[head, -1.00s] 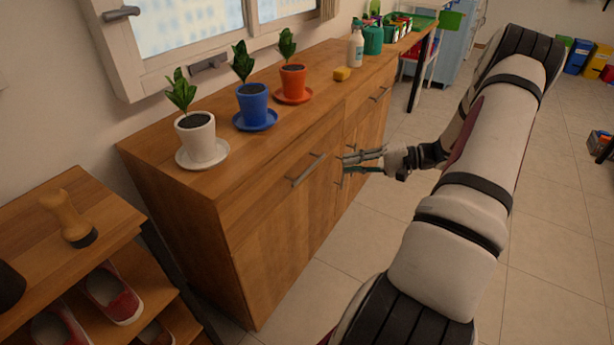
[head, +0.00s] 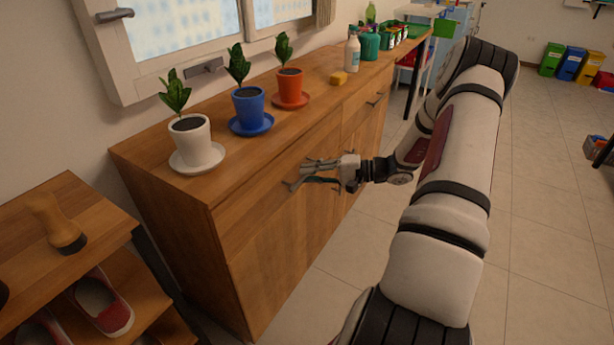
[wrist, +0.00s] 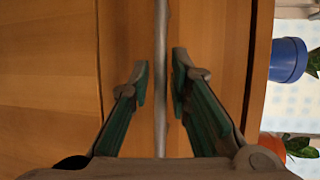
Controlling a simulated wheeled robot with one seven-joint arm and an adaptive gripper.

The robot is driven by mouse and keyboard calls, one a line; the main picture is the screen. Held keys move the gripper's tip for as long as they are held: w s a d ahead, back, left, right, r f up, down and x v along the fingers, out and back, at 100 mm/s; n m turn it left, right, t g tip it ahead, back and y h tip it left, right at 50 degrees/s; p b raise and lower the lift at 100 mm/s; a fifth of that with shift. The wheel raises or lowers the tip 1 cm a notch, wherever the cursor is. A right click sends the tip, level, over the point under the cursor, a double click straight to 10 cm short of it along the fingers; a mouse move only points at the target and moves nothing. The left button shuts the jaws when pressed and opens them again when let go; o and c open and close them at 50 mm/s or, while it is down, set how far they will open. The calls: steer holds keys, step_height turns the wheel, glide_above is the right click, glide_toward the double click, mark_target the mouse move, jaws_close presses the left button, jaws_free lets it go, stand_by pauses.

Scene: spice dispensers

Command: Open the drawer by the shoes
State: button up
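The wooden drawer (head: 250,190) nearest the shoes (head: 103,302) is in the upper left part of the sideboard front and looks closed. Its slim metal bar handle (wrist: 161,50) runs up the middle of the wrist view. In the wrist view my gripper (wrist: 160,88) is open, with one finger on each side of the bar. Small gaps show between the fingers and the bar.
White (head: 190,140), blue (head: 249,106) and orange (head: 290,84) potted plants stand on saucers above. A yellow sponge (head: 338,78) lies farther back. A shoe rack (head: 120,235) with a brush (head: 55,222) is at left. Tiled floor (head: 540,250) is free at right.

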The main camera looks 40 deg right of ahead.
steer(key=shift+w+a+f, duration=0.1)
steer(key=shift+w+a, duration=0.25)
steer(key=shift+w, duration=0.05)
jaws_close()
steer(key=s+d+p, duration=0.1)
steer(key=s+d, duration=0.2)
steer(key=s, duration=1)
steer(key=s+d+p, duration=0.1)
steer(key=s+d, duration=0.3)
steer(key=s, duration=0.9)
steer(key=shift+s+d, duration=0.15)
steer(key=shift+d, duration=0.1)
jaws_free()
